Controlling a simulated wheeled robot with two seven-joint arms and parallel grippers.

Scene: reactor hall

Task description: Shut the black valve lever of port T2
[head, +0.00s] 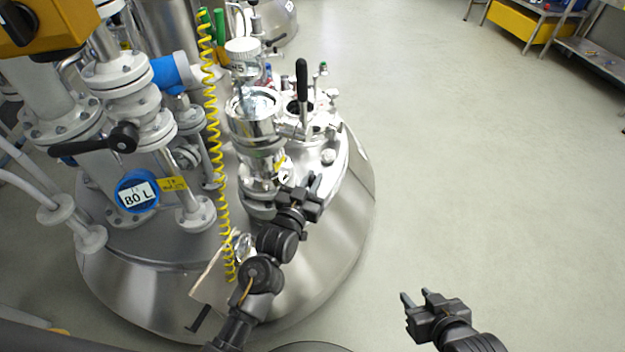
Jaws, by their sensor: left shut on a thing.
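My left gripper (314,184) is beside the lower part of a silver port column (262,165) with a yellow tag (281,167). It is shut on a dark part there, which looks like the black valve lever; the jaws hide most of it and I cannot read a port name. Another black lever (302,80) with a rounded grip stands upright just behind the column. My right gripper (414,297) is open and empty over the floor at lower right, well apart from the vessel.
The steel vessel lid (330,215) carries several fittings. A coiled yellow hose (214,140) hangs left of the column. White flanged pipes (128,100), a black lever (95,146) and a blue 80 L gauge (137,191) crowd the left. Floor (480,170) is clear at right.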

